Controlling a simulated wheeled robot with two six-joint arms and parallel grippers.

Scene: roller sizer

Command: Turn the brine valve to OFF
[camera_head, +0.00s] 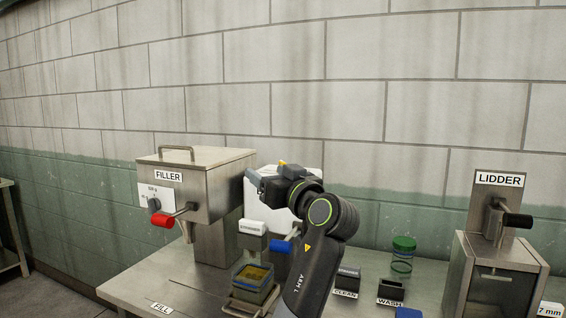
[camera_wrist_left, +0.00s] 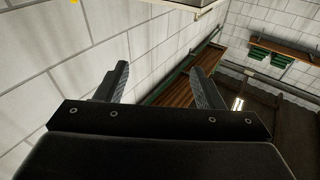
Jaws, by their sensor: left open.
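No label reading brine is legible, so I cannot tell for certain which part is the brine valve. A blue lever handle (camera_head: 281,246) sticks out just left of my left forearm, and its mount is partly hidden. A white panel (camera_head: 312,178) stands behind my left gripper and is largely covered by it. My left gripper (camera_head: 252,180) is raised beside the filler, above the blue handle and apart from it. In the left wrist view the jaws (camera_wrist_left: 162,85) are spread and empty. My right gripper is out of view.
The filler (camera_head: 226,182) with a red handle (camera_head: 163,221) stands left. The lidder (camera_head: 495,262), a green-lidded jar (camera_head: 402,255) and small black holders (camera_head: 390,291) stand right. Bare steel bench (camera_head: 195,285) shows at the front left.

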